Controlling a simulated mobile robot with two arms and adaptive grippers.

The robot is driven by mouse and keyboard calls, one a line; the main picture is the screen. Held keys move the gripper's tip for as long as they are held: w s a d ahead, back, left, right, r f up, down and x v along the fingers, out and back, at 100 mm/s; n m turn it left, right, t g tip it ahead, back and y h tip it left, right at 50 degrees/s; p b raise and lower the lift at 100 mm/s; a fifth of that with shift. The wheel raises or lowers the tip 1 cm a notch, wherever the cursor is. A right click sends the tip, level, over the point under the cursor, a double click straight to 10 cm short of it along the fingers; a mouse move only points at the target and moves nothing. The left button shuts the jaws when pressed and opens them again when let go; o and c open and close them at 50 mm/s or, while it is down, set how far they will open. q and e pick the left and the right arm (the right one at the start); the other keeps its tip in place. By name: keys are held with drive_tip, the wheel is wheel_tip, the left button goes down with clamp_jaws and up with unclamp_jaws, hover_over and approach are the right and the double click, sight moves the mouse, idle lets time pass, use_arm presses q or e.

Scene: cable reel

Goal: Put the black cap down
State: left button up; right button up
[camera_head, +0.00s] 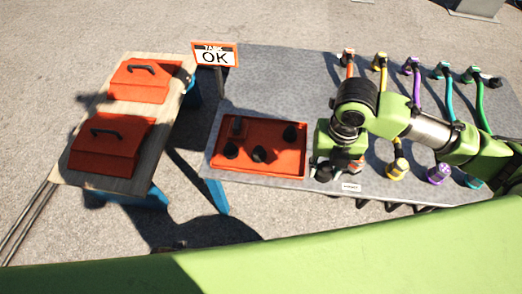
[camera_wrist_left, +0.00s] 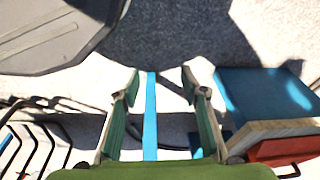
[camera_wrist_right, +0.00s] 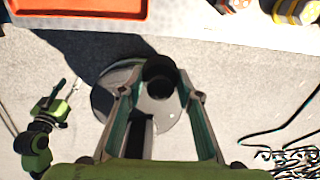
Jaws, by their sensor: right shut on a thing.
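My right gripper (camera_head: 323,160) points down just right of the orange tray, at the front of the grey table, and is shut on a black cap (camera_head: 322,173). In the right wrist view the black cap (camera_wrist_right: 160,74) is round and sits between the fingertips (camera_wrist_right: 160,93), with the floor below it. The orange tray (camera_head: 285,168) holds several black caps. Its edge (camera_wrist_right: 85,8) shows at the top of the right wrist view. My left gripper (camera_wrist_left: 164,88) is open and empty in the left wrist view. It is not visible in the head view.
The grey table (camera_head: 275,90) carries coloured cables in a row at the right, with plugs along its front edge. A wooden table (camera_head: 85,165) with two red-orange cases is at the left, with a gap between the tables.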

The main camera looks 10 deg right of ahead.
drive_tip(key=n, duration=0.1)
drive_tip(key=f+n+b, duration=0.1)
drive_tip(key=n, duration=0.1)
drive_tip(key=f+n, duration=0.1)
drive_tip(key=shift+w+d, duration=0.25)
drive_tip(key=shift+n+b, duration=0.35)
drive_tip(key=shift+n, duration=0.15)
drive_tip(key=shift+w+a+f, duration=0.2)
drive_tip(key=shift+w+f, duration=0.05)
drive_tip(key=shift+w, duration=0.1)
drive_tip(key=b, duration=0.4)
hover_over(288, 161)
drive_tip(key=s, duration=0.1)
drive_tip(key=f, duration=0.8)
drive_tip(key=shift+s+d+f, duration=0.1)
drive_tip(key=shift+d, duration=0.1)
drive_tip(key=shift+w+a+f, duration=0.25)
drive_tip(key=shift+w+f, duration=0.3)
drive_tip(key=shift+f, duration=0.1)
wheel_tip(288, 161, down, 3)
drive_tip(key=shift+r+b, duration=0.15)
drive_tip(key=shift+b, duration=0.65)
drive_tip(key=shift+f, duration=0.25)
use_arm(q)
wheel_tip(288, 161, up, 16)
drive_tip(key=t, duration=0.1)
drive_tip(key=shift+w+f, duration=0.2)
drive_tip(key=shift+w, duration=0.2)
use_arm(e)
drive_tip(key=shift+r, duration=0.1)
